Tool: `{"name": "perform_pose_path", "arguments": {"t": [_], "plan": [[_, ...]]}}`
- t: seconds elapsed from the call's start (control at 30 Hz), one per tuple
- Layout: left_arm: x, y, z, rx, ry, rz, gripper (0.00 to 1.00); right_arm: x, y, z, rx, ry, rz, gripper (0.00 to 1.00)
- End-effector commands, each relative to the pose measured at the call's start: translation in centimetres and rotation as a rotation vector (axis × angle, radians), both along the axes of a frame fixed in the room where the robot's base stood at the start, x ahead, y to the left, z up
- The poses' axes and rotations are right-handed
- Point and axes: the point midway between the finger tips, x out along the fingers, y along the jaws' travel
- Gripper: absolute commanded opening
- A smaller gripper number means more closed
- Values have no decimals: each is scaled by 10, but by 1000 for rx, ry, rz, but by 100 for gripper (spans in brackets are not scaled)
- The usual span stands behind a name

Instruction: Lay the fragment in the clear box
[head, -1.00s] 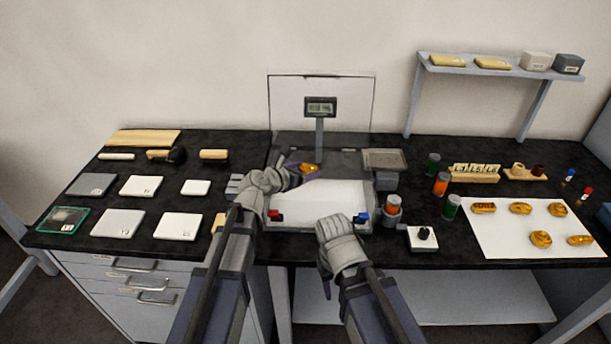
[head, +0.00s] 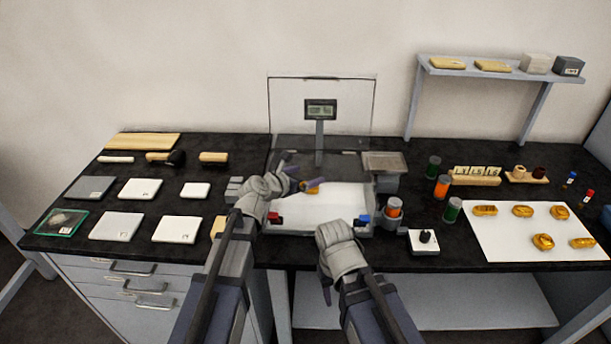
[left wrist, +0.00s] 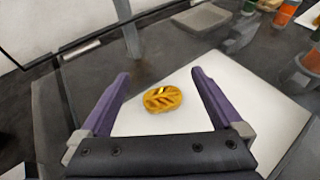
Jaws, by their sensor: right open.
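The gold fragment (head: 313,190) shows against the white plate (head: 335,205) of the central device, and it appears to lie there. It also shows in the left wrist view (left wrist: 163,98), between and beyond my left fingers, touching neither. My left gripper (head: 304,181) is open above it; its purple fingers stand wide apart in the left wrist view (left wrist: 161,77). My right gripper (head: 326,288) is open and empty at the table's front edge, its fingers partly hidden by the hand. A clear, green-edged box (head: 78,228) sits at the far left front, with a greyish content.
A clear upright panel (head: 285,105) and a display (head: 321,110) stand behind the plate. Several gold pieces lie on a white sheet (head: 500,245) at right. Orange and green jars stand right of the plate. Several pale tiles (head: 116,226) lie between it and the box.

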Motion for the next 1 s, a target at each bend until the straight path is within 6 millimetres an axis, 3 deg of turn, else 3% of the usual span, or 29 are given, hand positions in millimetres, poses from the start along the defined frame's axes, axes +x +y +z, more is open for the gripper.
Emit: {"name": "perform_pose_path", "arguments": {"t": [0.23, 0.37, 0.7, 1.0], "plan": [[0, 0, 3, 0, 0, 0, 100, 0, 0, 3, 0, 0, 0, 50], [0, 0, 15, 0, 0, 0, 100, 0, 0, 15, 0, 0, 0, 50], [-58, 37, 43, -1, 1, 3, 100, 0, 0, 43, 0, 0, 0, 50], [-88, 58, 57, 0, 0, 1, 100, 0, 0, 57, 0, 0, 0, 50]]}}
